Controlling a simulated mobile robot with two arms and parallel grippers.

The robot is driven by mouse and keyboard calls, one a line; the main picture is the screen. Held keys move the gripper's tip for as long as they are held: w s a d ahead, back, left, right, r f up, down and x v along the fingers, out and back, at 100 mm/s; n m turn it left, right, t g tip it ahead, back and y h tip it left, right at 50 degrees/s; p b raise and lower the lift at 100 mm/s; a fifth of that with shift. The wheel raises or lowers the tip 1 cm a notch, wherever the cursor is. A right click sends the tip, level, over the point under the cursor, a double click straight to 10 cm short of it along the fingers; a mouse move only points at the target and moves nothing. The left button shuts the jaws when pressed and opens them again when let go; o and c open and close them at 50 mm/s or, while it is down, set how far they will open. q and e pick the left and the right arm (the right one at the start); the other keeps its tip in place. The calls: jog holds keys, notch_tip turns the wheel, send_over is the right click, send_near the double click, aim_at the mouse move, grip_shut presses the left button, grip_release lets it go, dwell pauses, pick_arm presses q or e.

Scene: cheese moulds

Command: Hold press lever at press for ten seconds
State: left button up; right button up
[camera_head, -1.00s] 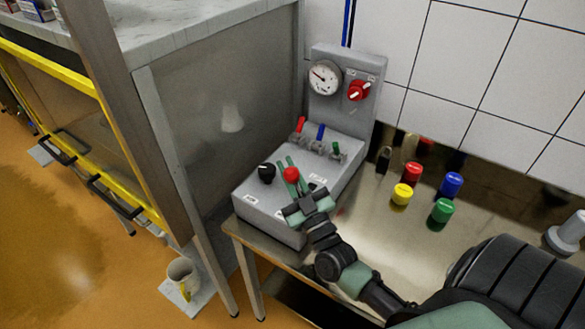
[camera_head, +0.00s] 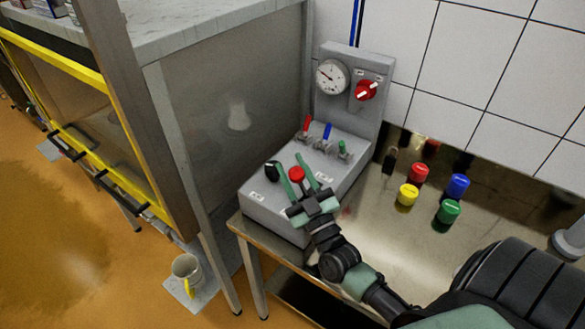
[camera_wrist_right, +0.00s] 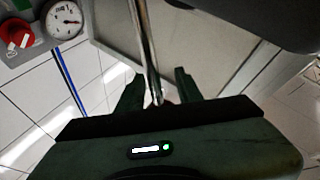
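The press lever, with a red ball knob (camera_head: 296,174), stands on the sloped top of the grey control box (camera_head: 272,212) in the head view. My right gripper (camera_head: 298,174) is at the lever, with its two green fingers spread on either side of the red knob. In the right wrist view a shiny metal rod (camera_wrist_right: 146,45), seemingly the lever's shaft, runs between the open fingers (camera_wrist_right: 158,85). Gaps show on both sides of it, so the fingers are not closed on it. The lever's foot is hidden by the gripper. My left gripper is not in view.
A black knob (camera_head: 271,170) sits left of the lever. Red, blue and green toggles (camera_head: 325,134) stand behind it. A gauge (camera_head: 332,77) and red rotary switch (camera_head: 366,90) are on the upright panel. Red, yellow, blue and green cylinders (camera_head: 449,211) stand to the right.

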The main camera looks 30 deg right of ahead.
jog(key=shift+s+f, duration=0.2)
jog(key=shift+f, duration=0.1)
jog(key=b+v, duration=0.1)
jog(key=v, duration=0.2)
jog(key=b+v, duration=0.1)
jog(key=v, duration=0.3)
jog(key=shift+s+a+r+b, duration=0.1)
jog(key=shift+s+r+b, duration=0.1)
jog(key=shift+b, duration=0.1)
